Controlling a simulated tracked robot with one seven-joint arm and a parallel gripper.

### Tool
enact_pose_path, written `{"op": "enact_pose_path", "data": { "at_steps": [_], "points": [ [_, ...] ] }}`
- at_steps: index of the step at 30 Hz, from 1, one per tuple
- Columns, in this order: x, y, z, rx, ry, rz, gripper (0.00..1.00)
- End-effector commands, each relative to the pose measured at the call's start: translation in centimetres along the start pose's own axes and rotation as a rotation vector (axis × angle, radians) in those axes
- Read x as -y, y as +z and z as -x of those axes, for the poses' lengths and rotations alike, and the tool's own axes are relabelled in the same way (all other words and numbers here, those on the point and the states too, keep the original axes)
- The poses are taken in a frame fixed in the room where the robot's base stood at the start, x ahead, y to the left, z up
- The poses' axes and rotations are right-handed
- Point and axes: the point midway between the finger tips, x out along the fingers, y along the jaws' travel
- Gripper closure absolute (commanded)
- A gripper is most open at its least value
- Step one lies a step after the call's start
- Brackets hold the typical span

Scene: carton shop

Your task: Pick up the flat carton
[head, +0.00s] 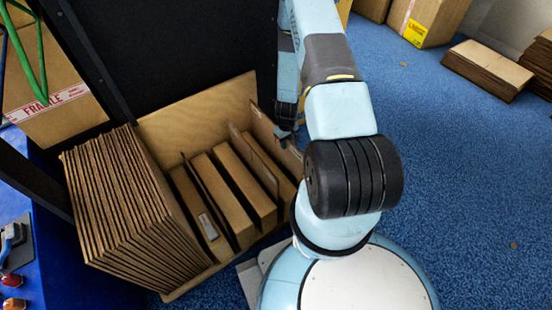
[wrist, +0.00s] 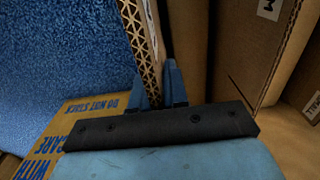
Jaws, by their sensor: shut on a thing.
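In the wrist view my gripper (wrist: 158,85) has its two blue fingers closed on the edge of a thin flat carton (wrist: 143,40). The carton's corrugated edge faces the camera, and it stands nearly upright, leaning slightly. In the head view my gripper (head: 287,132) points down at the right-hand end of a wooden rack (head: 190,112). The rack holds several upright boards, with gaps between some of them. My arm hides part of the rack's right side, so I cannot tell clearly there which board is gripped.
A tight stack of flat cartons (head: 125,200) fills the rack's left side. A black panel (head: 180,50) stands behind it. In the wrist view, a carton with blue print (wrist: 85,115) and brown carton walls (wrist: 235,50) are close by. Blue floor (head: 460,180) is open at right.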

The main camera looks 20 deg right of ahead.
Motion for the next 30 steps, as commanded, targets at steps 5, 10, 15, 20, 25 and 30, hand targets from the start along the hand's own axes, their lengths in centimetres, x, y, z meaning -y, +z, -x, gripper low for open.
{"op": "enact_pose_path", "data": {
  "at_steps": [5, 10, 15, 20, 25, 30],
  "points": [
    [-0.01, -0.01, 0.01, 0.0, 0.0, 0.0, 1.0],
    [-0.01, -0.02, 0.01, 0.0, 0.0, 0.0, 1.0],
    [-0.01, -0.02, 0.01, 0.0, 0.0, 0.0, 1.0],
    [-0.02, -0.04, 0.03, -0.001, 0.0, 0.0, 1.0],
    [-0.01, -0.04, 0.06, -0.001, 0.0, 0.0, 1.0],
    [-0.04, -0.13, 0.86, -0.002, 0.001, 0.001, 1.0]
  ]
}}
